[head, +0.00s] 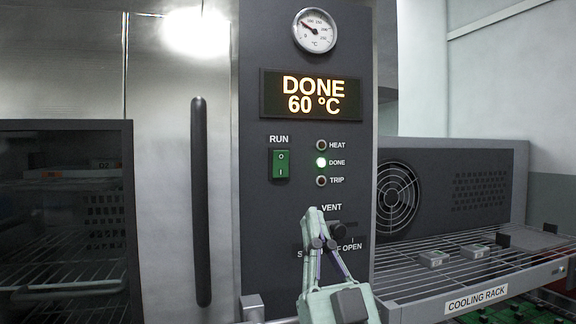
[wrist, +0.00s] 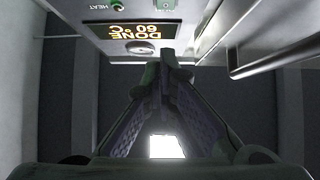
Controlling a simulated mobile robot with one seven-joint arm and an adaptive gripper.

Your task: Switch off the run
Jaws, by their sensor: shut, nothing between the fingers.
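The RUN switch (head: 281,165) is a green rocker marked O at the top and I at the bottom, on the dark control panel (head: 257,225). Which side is pressed in is too small to tell. My gripper (head: 322,236) is shut and empty, below and right of the switch, in front of the VENT control. It appears apart from the switch. In the wrist view my gripper (wrist: 163,72) points towards the panel, which appears upside down. The display (head: 311,95) reads DONE 60 °C, and also shows in the wrist view (wrist: 131,30).
My gripper partly hides the VENT knob (head: 347,228). A long door handle (head: 201,200) stands left of the panel. A wire cooling rack (head: 410,290) holding small grey blocks juts out at right.

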